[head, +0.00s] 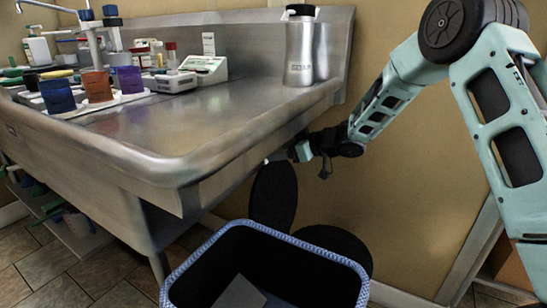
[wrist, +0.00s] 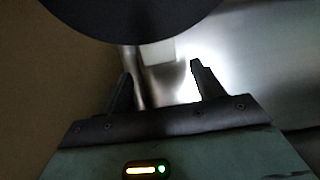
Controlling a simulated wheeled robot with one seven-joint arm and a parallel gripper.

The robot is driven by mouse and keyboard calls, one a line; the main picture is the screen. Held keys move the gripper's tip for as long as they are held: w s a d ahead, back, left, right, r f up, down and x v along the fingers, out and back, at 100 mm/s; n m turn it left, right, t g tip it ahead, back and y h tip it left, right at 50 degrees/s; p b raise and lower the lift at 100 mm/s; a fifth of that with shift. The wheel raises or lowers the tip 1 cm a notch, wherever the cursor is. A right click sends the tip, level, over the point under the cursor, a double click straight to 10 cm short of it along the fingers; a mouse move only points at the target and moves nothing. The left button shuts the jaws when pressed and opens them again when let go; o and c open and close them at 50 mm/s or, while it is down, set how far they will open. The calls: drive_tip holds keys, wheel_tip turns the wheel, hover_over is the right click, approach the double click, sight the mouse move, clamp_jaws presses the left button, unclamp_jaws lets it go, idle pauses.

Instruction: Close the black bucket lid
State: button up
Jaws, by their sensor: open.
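The black bucket (head: 345,243) shows as a dark round shape on the floor, mostly hidden behind a blue-rimmed bin. Its black lid (head: 273,196) stands nearly upright at the bucket's left side, raised open, below the counter edge. My gripper (head: 278,157) is just above the lid's upper edge, close to the counter's underside. In the wrist view my gripper (wrist: 161,69) is open, with nothing between its fingers. A dark rounded edge, likely the lid (wrist: 135,15), fills the top of that view beyond the fingers. I cannot tell whether they touch.
The blue-rimmed bin (head: 268,229) stands in front of the bucket with a grey sheet inside. The steel counter (head: 190,115) reaches over on the left, close to my gripper. It bears a steel bottle (head: 300,52) and colored cups. The tan wall (head: 400,200) is behind.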

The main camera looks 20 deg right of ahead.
drive_tip(key=shift+x, duration=1.75)
